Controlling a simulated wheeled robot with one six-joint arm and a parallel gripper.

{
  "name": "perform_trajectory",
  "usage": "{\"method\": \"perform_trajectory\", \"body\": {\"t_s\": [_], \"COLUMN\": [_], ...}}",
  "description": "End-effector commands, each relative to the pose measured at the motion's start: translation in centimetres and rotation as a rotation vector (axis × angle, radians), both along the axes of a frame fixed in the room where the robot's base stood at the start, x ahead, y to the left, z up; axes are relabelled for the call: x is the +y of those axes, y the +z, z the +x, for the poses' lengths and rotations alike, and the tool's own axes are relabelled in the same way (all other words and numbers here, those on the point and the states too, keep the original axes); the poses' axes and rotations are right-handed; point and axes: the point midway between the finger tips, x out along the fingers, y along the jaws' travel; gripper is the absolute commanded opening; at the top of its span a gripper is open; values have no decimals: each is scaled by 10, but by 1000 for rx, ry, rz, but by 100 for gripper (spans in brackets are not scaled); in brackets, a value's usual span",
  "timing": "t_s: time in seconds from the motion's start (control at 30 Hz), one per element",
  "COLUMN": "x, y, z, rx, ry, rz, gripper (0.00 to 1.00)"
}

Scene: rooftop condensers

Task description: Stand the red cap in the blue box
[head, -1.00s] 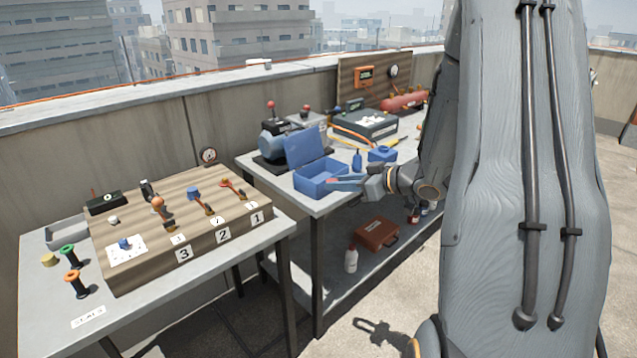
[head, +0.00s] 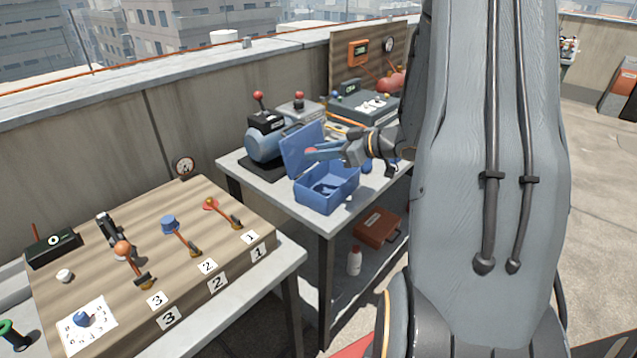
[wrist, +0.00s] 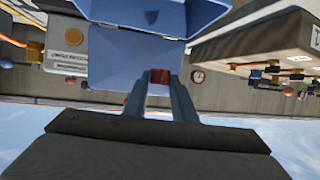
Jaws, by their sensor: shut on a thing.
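The red cap (wrist: 159,77) is between my fingertips in the wrist view. My gripper is above the box, near the raised lid. Dark blue pieces that I cannot make out lie inside the box. The lid also shows in the wrist view (wrist: 125,60), close to my fingers.
A blue motor-like unit (head: 264,143) with a red-knobbed lever stands left of the box. A wooden lever panel (head: 190,250) is on the near table. A brown case (head: 377,229) and a white bottle (head: 354,262) are on the lower shelf.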

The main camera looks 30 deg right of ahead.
Motion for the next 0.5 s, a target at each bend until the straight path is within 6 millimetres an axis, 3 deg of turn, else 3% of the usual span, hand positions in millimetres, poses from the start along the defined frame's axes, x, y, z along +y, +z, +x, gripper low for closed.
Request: {"method": "perform_trajectory", "body": {"t_s": [0.3, 0.5], "x": [0, 0], "y": [-46, -60], "z": [0, 0], "rx": [2, 1], "ry": [-1, 0], "rz": [3, 2], "gripper": [4, 4]}}
